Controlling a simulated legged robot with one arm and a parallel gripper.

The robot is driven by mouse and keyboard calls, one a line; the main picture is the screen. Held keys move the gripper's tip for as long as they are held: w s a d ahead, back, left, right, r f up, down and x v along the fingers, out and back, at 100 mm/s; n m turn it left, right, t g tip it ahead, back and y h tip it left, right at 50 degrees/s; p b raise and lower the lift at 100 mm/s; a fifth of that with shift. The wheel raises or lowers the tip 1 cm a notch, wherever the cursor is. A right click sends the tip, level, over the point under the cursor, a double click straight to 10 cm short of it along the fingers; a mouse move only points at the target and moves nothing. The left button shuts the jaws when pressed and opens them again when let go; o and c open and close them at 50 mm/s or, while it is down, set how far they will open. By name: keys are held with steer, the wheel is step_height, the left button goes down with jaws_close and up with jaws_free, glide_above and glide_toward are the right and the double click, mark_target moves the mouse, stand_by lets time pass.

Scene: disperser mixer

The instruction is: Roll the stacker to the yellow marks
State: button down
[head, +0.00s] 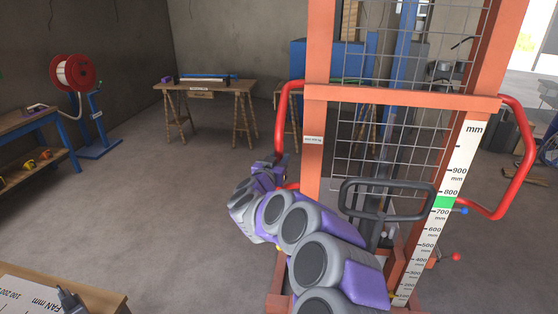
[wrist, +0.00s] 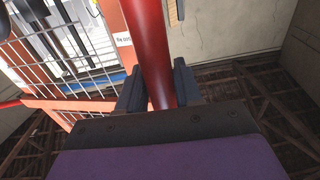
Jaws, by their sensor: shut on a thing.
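The stacker (head: 313,150) stands close in front of me at the right of the head view. It has an orange frame, a wire mesh guard, a millimetre scale (head: 452,180) and red handles on both sides. My gripper (head: 280,165) is at its left red handle (head: 283,115). In the wrist view my gripper (wrist: 158,88) has a finger on each side of the red handle bar (wrist: 150,45) and is shut on it. The orange frame and mesh (wrist: 62,45) are left of the bar there. No yellow floor marks can be made out in either view.
A wooden trestle table (head: 215,88) stands at the back wall. A red reel on a blue stand (head: 90,110) and a blue workbench (head: 35,140) are at the left. A board marked FAN (head: 40,295) is at the lower left. The grey floor left of the stacker is clear.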

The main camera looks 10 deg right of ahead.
steer(key=shift+s+p, duration=0.15)
steer(key=shift+p, duration=0.35)
steer(key=shift+p+v, duration=0.5)
steer(key=shift+v, duration=0.35)
steer(key=c, duration=1.2)
jaws_free()
steer(key=shift+s+r, duration=0.1)
steer(key=shift+s, duration=0.05)
steer(key=o, duration=0.3)
steer(key=shift+w, duration=0.3)
steer(key=shift+s+d, duration=0.1)
steer(key=shift+d, duration=0.1)
steer(key=shift+s, duration=0.1)
steer(key=p+v, duration=0.3)
steer(key=v, duration=1.4)
steer(key=shift+a, duration=0.15)
